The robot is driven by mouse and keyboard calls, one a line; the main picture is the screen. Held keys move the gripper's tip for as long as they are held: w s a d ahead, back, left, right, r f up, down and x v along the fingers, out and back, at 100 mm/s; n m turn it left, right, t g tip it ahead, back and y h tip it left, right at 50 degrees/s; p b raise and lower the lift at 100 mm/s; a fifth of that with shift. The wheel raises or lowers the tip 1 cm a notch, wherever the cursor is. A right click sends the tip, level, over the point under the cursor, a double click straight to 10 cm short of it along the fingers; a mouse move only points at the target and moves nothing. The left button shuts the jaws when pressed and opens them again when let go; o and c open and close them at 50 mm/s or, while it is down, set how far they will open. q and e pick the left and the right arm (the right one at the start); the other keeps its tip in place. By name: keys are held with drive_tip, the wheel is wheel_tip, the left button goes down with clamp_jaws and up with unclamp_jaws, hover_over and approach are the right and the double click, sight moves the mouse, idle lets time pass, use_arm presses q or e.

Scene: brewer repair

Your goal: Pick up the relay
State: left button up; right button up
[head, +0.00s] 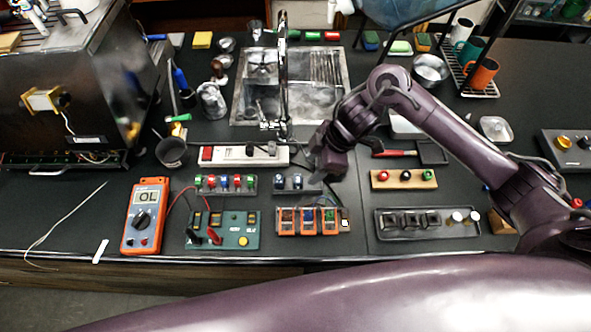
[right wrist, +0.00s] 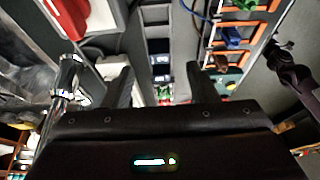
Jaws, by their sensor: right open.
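A dark rack (head: 297,191) stands mid-table and holds small dark parts with pale blue tops (head: 279,182); these look like the relays, but they are too small to be sure. My right gripper (head: 318,176) is over the right end of this rack, pointing down, and hides part of it. In the right wrist view my right gripper (right wrist: 162,86) has its two fingers apart with nothing held. The dark rack (right wrist: 158,45) shows beyond and between the fingers, with small pale-topped parts (right wrist: 161,73) in it. My left gripper is not in view.
An orange module block (head: 308,221) and a green tester board (head: 224,231) lie in front. A rack of coloured parts (head: 226,189) is to the left. A white power strip (head: 245,154) and a sink (head: 318,72) lie behind. A black tray (head: 428,233) is front right.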

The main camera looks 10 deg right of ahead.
sight(301, 179)
drive_tip(key=shift+s+a+f, duration=0.15)
drive_tip(key=shift+a+f, duration=0.1)
drive_tip(key=shift+f, duration=0.25)
drive_tip(key=shift+a+f+p, duration=0.15)
drive_tip(key=shift+f+p, duration=0.15)
drive_tip(key=shift+p, duration=0.05)
drive_tip(key=x, duration=0.1)
drive_tip(key=p+x, duration=0.1)
drive_tip(key=shift+w+a+f, duration=0.2)
drive_tip(key=shift+w+f, duration=0.05)
drive_tip(key=shift+f, duration=0.05)
drive_tip(key=shift+x, duration=0.95)
drive_tip(key=shift+w+d+f, duration=0.1)
drive_tip(key=shift+f, duration=0.05)
drive_tip(key=shift+c, duration=0.2)
drive_tip(key=c, duration=1)
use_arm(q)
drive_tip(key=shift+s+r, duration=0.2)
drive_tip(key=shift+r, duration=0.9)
use_arm(e)
drive_tip(key=shift+c, duration=0.2)
